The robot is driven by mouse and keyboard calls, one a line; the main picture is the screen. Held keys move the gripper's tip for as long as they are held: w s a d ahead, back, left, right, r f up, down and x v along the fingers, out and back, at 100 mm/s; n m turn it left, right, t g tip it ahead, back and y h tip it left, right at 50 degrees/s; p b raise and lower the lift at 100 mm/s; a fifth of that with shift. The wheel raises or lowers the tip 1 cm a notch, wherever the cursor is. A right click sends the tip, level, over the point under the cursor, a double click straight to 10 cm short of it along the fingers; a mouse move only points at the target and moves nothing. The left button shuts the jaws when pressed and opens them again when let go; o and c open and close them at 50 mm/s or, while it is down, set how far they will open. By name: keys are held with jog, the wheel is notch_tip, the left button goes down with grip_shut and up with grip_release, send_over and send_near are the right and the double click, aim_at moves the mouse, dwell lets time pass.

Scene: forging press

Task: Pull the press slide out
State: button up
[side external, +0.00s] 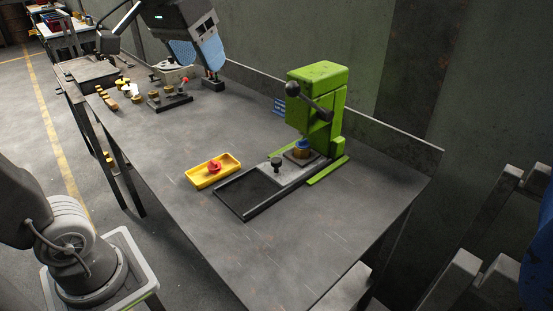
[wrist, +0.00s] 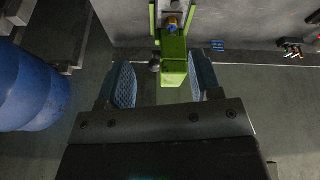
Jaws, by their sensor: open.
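The green press (side external: 318,95) stands upright on the bench, right of centre in the side external view. Its metal slide (side external: 289,168) lies low in a dark-framed track and reaches in under the press head. A black knob (side external: 276,162) stands up at the slide's front end. A blue-and-brass piece (side external: 302,147) sits on the slide below the head. My gripper (side external: 196,54) is open and empty, high above the far part of the bench, well apart from the press. In the wrist view the press (wrist: 174,62) shows between its blue fingers; the knob cannot be made out.
A yellow tray (side external: 199,178) with a red piece (side external: 214,167) lies left of the track. A dark rack (side external: 168,102) and several small parts are at the bench's far end. The track's front part (side external: 245,192) and the bench before it are clear. A low wall (side external: 400,145) runs behind.

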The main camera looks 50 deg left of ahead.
jog(key=w+a+n+g, duration=0.2)
jog(key=w+a+n, duration=0.15)
jog(key=w, duration=0.95)
jog(key=n+g, duration=0.2)
jog(key=n, duration=0.1)
send_over(276, 160)
notch_tip(276, 160, down, 4)
jog(key=f, duration=0.1)
notch_tip(276, 160, down, 30)
jog(key=shift+w+r, duration=0.1)
jog(key=shift+r, duration=0.1)
grip_shut()
